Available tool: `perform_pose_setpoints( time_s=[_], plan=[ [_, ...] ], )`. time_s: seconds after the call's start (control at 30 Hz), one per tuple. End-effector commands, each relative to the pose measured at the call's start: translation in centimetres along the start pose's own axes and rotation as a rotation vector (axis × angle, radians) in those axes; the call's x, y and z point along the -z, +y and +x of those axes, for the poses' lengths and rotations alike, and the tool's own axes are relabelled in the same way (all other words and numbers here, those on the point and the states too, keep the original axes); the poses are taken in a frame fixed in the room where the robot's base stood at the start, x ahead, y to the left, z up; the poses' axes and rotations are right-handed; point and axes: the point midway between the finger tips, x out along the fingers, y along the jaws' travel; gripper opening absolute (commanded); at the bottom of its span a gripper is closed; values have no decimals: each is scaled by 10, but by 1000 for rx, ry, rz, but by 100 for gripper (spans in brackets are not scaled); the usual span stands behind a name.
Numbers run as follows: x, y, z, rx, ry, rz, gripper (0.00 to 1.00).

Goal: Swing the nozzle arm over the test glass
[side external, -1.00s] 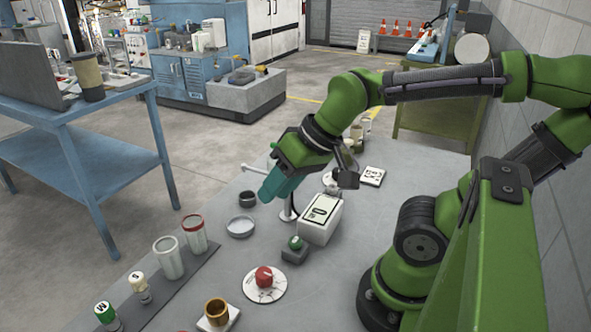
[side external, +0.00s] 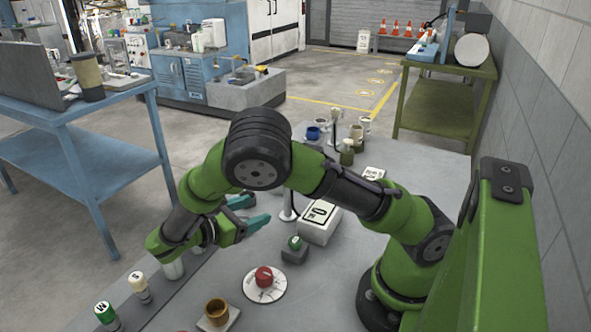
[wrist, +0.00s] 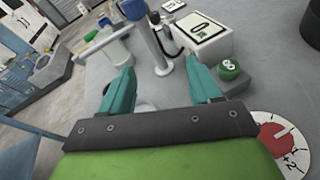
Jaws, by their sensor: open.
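In the side view the post's lower part (side external: 287,207) shows, and my arm hides the rod. My gripper (side external: 250,212), with teal fingers, is open and empty to the left of the post. In the wrist view its fingertips (wrist: 162,80) spread on either side of the post's base.
A white display box (side external: 320,222) stands right of the post, with a green button (side external: 295,243) in front. A red dial (side external: 264,277) and a brass cup (side external: 216,311) are nearer. Capped bottles (side external: 139,286) line the left edge. Several cups (side external: 347,150) stand at the back.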

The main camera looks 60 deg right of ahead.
Motion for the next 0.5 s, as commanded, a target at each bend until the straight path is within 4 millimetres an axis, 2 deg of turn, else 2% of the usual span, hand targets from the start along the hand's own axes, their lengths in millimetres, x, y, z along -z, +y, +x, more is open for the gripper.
perform_pose_setpoints(
  time_s=[0.07,0.17,0.37,0.5],
  plan=[
    [-4,14,-7,-54,-125,-57,63],
    [-19,25,-14,-64,-198,-100,63],
    [-28,23,-16,-33,-235,-177,63],
    [-32,24,-2,-28,-236,-188,63]
  ],
)
